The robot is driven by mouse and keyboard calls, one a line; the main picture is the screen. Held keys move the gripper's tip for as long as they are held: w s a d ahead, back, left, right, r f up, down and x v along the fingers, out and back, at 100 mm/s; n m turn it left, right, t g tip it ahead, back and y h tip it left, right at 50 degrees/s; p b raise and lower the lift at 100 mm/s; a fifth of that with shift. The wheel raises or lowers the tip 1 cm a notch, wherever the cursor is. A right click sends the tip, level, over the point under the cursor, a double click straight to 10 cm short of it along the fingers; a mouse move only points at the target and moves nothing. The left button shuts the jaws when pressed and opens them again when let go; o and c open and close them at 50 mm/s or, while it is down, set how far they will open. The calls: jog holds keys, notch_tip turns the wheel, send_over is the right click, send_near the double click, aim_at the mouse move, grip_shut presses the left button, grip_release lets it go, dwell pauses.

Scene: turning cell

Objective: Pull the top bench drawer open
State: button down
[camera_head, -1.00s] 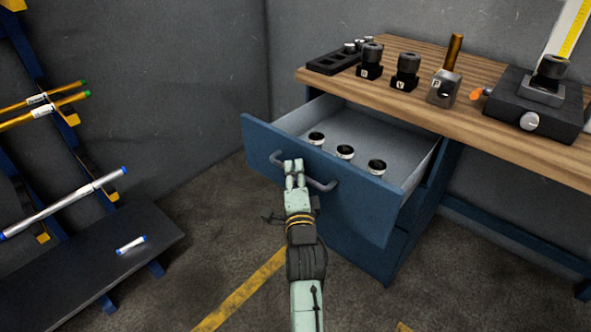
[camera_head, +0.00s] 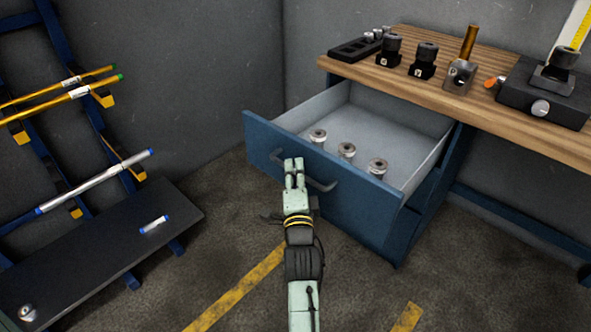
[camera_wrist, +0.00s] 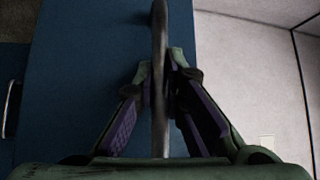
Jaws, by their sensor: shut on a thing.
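The top bench drawer (camera_head: 352,213) is blue with a pale grey inside and stands well out from under the wooden bench top. Its dark bar handle (camera_head: 322,186) runs across the front face. My gripper (camera_head: 293,164) is shut on this handle; in the wrist view the handle (camera_wrist: 160,80) passes between the fingers (camera_wrist: 160,95). Part of the handle is hidden behind the fingers in the head view. Several small metal cylinders, one of them the middle one (camera_head: 347,152), stand in a row inside the drawer near its front.
The wooden bench top (camera_head: 440,95) carries dark tool holders, a black rack (camera_head: 357,48) and a black block device (camera_head: 540,102). At left, a blue rack holds bars above a dark shelf (camera_head: 100,240). Floor between shelf and drawer is clear.

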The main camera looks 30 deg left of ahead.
jog(key=shift+a, duration=0.1)
jog(key=c, duration=1.7)
grip_release()
jog(key=shift+o, duration=0.2)
